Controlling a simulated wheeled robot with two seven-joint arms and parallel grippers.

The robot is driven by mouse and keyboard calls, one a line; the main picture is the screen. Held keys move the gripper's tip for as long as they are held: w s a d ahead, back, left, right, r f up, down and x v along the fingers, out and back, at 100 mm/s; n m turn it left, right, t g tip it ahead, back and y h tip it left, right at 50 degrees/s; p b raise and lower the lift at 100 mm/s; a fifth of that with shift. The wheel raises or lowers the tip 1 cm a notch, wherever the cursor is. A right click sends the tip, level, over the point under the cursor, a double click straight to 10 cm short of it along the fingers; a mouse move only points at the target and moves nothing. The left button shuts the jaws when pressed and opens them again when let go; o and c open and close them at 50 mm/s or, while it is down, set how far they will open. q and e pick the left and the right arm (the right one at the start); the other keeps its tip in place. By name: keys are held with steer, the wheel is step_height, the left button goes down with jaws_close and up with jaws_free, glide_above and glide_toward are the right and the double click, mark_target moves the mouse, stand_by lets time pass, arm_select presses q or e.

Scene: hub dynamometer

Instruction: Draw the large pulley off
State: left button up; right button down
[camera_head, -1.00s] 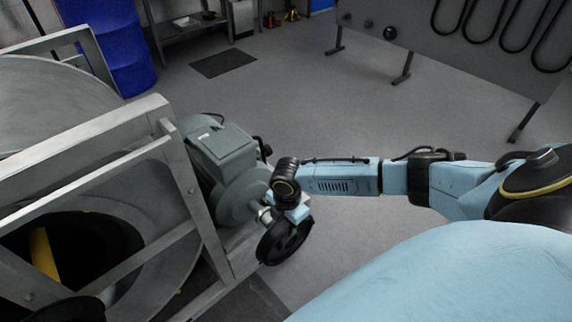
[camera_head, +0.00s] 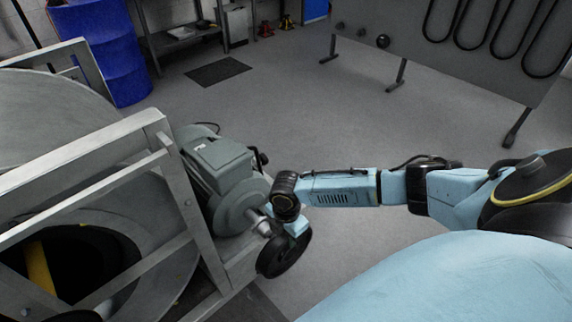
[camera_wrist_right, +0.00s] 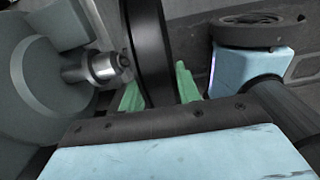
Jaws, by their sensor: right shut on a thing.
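The large pulley (camera_head: 289,255) is a black wheel at the motor's shaft end. It also shows in the right wrist view (camera_wrist_right: 150,45). My right gripper (camera_head: 296,228) is shut on the pulley, with green fingers (camera_wrist_right: 160,90) on either side of its rim. The grey motor (camera_head: 222,165) is to the left, with its bare metal shaft (camera_wrist_right: 100,66) pointing at the pulley. The shaft's tip shows at the pulley's near face; I cannot tell whether they still touch. My left gripper is not in view.
A metal frame (camera_head: 150,125) around a large round drum fills the left side. A blue barrel (camera_head: 100,50) and a shelf (camera_head: 180,40) stand at the back. A board with hanging belts (camera_head: 440,45) is at upper right. The middle floor is clear.

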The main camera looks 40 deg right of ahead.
steer(key=shift+s+d+p, duration=0.15)
steer(key=shift+s+p, duration=0.9)
steer(key=shift+s, duration=0.4)
steer(key=shift+s+d+p, duration=0.1)
steer(key=shift+s+p, duration=0.95)
steer(key=shift+s, duration=0.35)
